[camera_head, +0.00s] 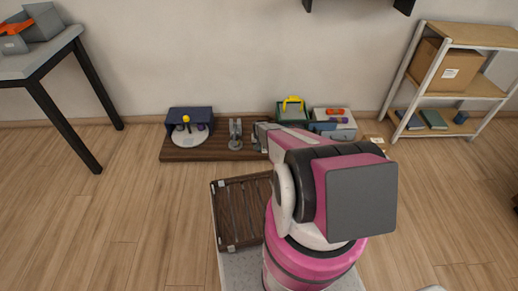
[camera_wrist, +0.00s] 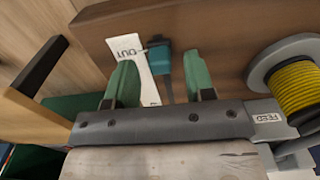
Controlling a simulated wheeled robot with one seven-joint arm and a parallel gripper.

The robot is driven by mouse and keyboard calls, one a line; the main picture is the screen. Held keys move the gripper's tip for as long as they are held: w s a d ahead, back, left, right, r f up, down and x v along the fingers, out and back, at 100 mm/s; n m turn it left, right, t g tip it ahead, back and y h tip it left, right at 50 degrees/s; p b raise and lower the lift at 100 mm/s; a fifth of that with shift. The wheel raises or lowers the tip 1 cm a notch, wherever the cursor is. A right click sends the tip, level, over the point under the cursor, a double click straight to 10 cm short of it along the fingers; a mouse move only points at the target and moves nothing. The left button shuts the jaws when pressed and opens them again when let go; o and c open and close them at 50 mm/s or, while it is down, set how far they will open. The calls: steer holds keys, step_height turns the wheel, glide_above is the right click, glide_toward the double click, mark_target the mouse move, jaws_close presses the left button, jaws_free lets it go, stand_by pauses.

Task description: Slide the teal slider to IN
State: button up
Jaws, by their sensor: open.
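The teal slider (camera_wrist: 161,60) is a small dark teal block on the brown board in the wrist view. It sits beside the OUT end of a white label strip (camera_wrist: 126,47), with a thin slot running down from it. The lower end of the strip is partly covered, so its other word cannot be read. My gripper (camera_wrist: 160,80) is open, with one green finger on each side of the slider and strip. A gap shows between the slider and each finger. In the head view my pink arm hides the gripper and slider.
A yellow cord spool (camera_wrist: 298,86) stands close to the right finger, near a FEED label (camera_wrist: 268,117). A wooden block (camera_wrist: 38,118) is at the left. In the head view, a dark board (camera_head: 188,154) by the wall bears several devices. Floor to the left is clear.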

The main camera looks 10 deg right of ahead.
steer(key=shift+f, duration=0.75)
jaws_close()
steer(key=w, duration=0.4)
steer(key=w+d, duration=0.1)
steer(key=w, duration=0.3)
steer(key=w+d, duration=0.1)
steer(key=w, duration=0.2)
steer(key=shift+w+d, duration=0.2)
steer(key=shift+w, duration=0.2)
jaws_free()
steer(key=shift+s, duration=0.1)
steer(key=shift+r, duration=0.1)
step_height(320, 180, up, 11)
steer(key=shift+f, duration=0.2)
